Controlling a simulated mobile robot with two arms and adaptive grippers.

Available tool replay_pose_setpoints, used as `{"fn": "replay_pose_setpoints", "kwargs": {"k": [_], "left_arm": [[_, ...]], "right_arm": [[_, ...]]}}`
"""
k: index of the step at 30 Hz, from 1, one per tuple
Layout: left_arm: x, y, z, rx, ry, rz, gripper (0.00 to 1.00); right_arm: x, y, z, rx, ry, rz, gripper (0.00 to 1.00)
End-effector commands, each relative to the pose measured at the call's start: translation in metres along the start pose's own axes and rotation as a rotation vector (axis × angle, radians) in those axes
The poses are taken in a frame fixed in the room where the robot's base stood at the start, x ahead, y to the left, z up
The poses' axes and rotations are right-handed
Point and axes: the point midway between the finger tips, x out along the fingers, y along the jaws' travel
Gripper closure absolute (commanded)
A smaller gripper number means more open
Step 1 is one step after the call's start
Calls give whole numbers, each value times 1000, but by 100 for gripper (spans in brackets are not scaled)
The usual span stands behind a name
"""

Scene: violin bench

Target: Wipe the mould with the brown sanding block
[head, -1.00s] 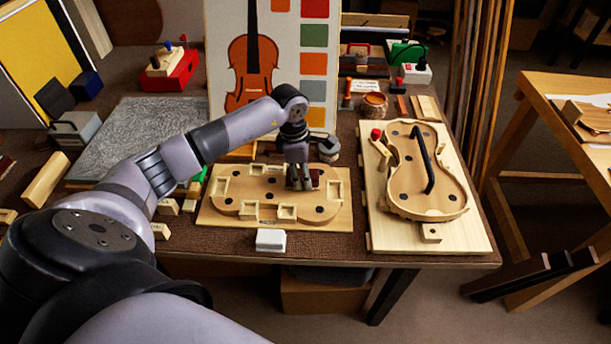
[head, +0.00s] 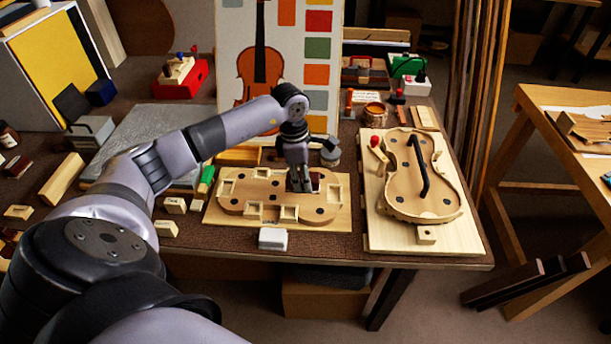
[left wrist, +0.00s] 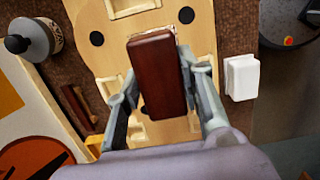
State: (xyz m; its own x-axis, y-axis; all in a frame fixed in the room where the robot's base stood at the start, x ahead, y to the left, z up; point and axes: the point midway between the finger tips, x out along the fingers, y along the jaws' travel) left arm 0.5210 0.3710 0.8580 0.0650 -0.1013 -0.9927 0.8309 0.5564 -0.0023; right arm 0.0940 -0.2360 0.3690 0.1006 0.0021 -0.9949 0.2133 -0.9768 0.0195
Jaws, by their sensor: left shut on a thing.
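The mould (head: 262,211) is a pale wooden violin-shaped form with dark holes and square notches, lying on a board on the bench. It also shows in the left wrist view (left wrist: 199,35). My left gripper (head: 301,186) is over the right part of the mould, pointing down. In the left wrist view its fingers are shut on the long sides of the brown sanding block (left wrist: 155,77), a dark red-brown rectangular block. The block covers part of the mould; I cannot tell whether it touches the surface. My right gripper is not in view.
A white block (head: 273,239) stands at the bench's front edge, close to the mould board. A violin rib frame with a black bar lies on a second board (head: 386,240) to the right. A grey-lidded jar (head: 331,152) stands behind the mould. Small wooden blocks lie at left.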

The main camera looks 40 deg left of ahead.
Motion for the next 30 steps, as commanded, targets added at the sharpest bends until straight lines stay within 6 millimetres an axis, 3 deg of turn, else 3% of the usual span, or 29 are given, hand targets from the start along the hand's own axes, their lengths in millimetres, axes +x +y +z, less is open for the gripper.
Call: {"fn": "replay_pose_setpoints", "kwargs": {"k": [11,30], "left_arm": [[-35,4,-4,-7,0,2,92],[-36,2,-3,7,-1,0,92]], "right_arm": [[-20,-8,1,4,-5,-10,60],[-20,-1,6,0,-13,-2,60]]}}
